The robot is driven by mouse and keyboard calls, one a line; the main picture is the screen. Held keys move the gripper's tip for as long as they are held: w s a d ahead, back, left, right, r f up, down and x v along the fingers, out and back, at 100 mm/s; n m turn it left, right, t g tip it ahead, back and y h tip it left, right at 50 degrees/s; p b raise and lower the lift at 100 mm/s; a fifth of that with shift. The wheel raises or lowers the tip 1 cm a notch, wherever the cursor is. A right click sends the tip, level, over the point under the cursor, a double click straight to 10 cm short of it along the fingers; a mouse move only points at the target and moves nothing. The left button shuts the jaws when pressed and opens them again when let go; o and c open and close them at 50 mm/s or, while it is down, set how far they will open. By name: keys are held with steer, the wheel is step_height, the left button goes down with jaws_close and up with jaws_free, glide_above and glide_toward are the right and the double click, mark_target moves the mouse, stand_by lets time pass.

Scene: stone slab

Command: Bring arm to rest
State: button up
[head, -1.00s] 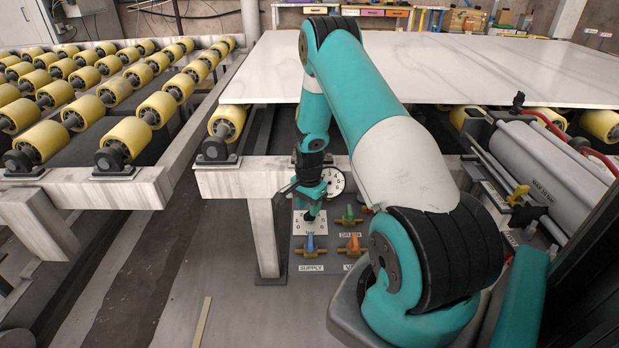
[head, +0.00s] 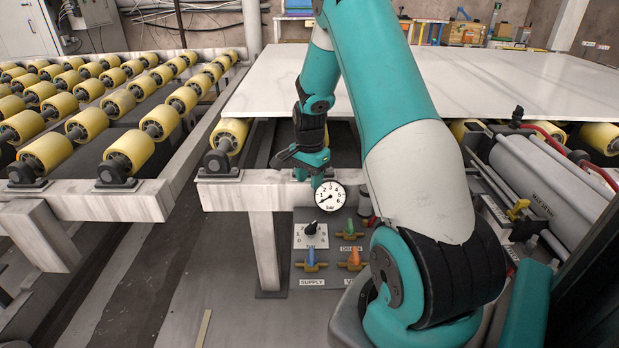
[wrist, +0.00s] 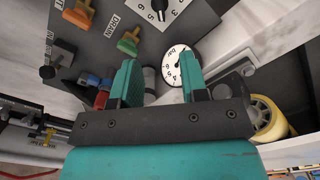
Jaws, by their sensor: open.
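My gripper (head: 310,178) hangs in front of the conveyor frame, just above and beside the round pressure gauge (head: 330,197). In the wrist view my gripper (wrist: 158,80) has its two teal fingers apart with nothing between them. The gauge also shows in the wrist view (wrist: 174,64), partly behind the right finger. Below is the valve panel, with a black selector knob (head: 311,228), a blue SUPPLY handle (head: 311,257), a green DRAIN handle (head: 350,227) and an orange handle (head: 354,258). My arm reaches up and over from the lower right.
A large pale stone slab (head: 440,80) lies on the rollers behind my arm. A roller conveyor with yellow wheels (head: 128,150) stands at left. A grey cylinder (head: 550,170) with a red hose is at right. The floor at lower left is mostly clear.

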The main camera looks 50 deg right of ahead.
stand_by(0.3)
steer(key=s+a+r+n+t+y+p, duration=0.1)
steer(key=a+r+n+p, duration=0.2)
steer(key=a+r+n, duration=0.6)
steer(key=s+a+r+n+y+p, duration=0.1)
steer(key=s+a+r+n+p, duration=0.2)
steer(key=a+r, duration=1.1)
steer(key=s+a+r+n+y+p, duration=0.1)
steer(key=s+a+r+n+p, duration=0.1)
steer(key=s+a+r+n, duration=0.2)
steer(key=s+a+r+n+g+y+p, duration=0.1)
steer(key=s+a+r+n+p, duration=0.1)
steer(key=s+a+n, duration=0.7)
steer(key=s+a+r, duration=0.1)
steer(key=s+a, duration=0.2)
steer(key=shift+s+a+r, duration=0.15)
steer(key=shift+s+r, duration=0.15)
steer(key=shift+r, duration=0.1)
steer(key=shift+o, duration=0.2)
